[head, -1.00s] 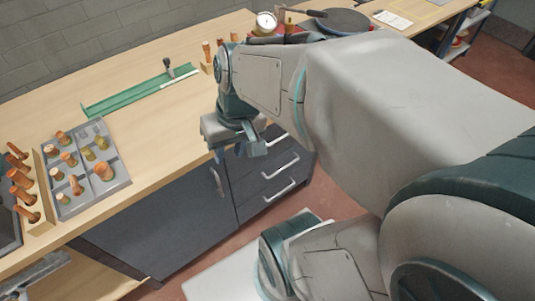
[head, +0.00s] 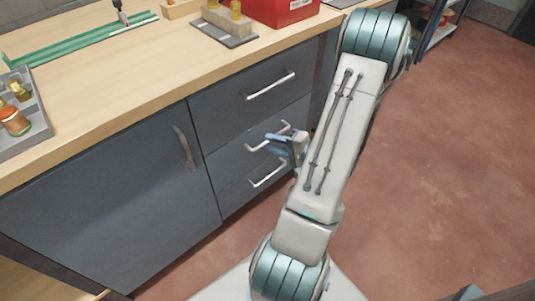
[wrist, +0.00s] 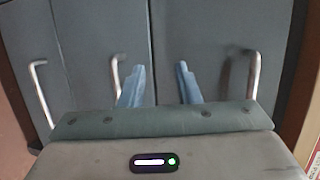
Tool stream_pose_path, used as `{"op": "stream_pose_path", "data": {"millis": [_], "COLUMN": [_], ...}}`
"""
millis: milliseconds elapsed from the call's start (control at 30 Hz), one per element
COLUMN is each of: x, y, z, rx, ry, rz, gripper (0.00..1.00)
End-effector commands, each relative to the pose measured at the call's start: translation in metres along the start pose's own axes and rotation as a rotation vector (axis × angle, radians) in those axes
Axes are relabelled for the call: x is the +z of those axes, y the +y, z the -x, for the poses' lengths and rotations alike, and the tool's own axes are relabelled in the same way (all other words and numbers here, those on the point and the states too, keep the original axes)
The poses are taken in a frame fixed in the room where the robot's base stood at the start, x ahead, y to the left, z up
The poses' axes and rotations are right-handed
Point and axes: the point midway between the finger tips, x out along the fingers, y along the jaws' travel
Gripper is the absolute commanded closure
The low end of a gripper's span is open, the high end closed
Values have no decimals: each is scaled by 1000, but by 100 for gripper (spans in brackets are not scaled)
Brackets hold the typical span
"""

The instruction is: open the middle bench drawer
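The grey bench has a stack of three drawers, all looking shut, each with a silver bar handle. The middle drawer (head: 236,150) has its handle (head: 258,146) partly hidden behind my gripper (head: 284,143) in the head view. In the wrist view the drawers appear turned sideways, and the middle handle (wrist: 117,80) lies just left of the left finger. My gripper (wrist: 160,68) is open, with its two blue fingers apart and pointing at the drawer fronts. No handle shows between the fingers. Whether a finger touches the middle handle I cannot tell.
The top drawer handle (head: 270,85) is above my gripper and the bottom drawer handle (head: 268,175) below it. A cupboard door (head: 110,200) with a vertical handle is to the left. A red box (head: 282,10) stands on the benchtop. The floor to the right is clear.

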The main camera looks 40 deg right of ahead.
Motion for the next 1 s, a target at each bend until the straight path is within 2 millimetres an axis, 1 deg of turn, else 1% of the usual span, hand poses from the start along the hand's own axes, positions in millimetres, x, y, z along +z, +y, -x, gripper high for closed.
{"op": "stream_pose_path", "data": {"millis": [33, 100, 200, 233, 300, 367, 467, 567, 800, 900, 1000], "x": [-15, -30, -44, -46, -51, -53, -56, -60, -76, -82, -86], "y": [36, 60, 83, 87, 93, 94, 94, 93, 91, 91, 91], "z": [6, 15, 26, 28, 30, 28, 17, 0, -50, -68, -82], "rx": [-13, -25, -31, -31, -32, -32, -32, -33, -33, -33, -32], "ry": [77, 164, 249, 266, 292, 300, 299, 296, 297, 296, 298], "rz": [-17, -22, -22, -22, -20, -19, -17, -18, -18, -18, -18], "gripper": [70, 70, 70, 70, 70, 70, 70, 70, 70, 70, 70]}}
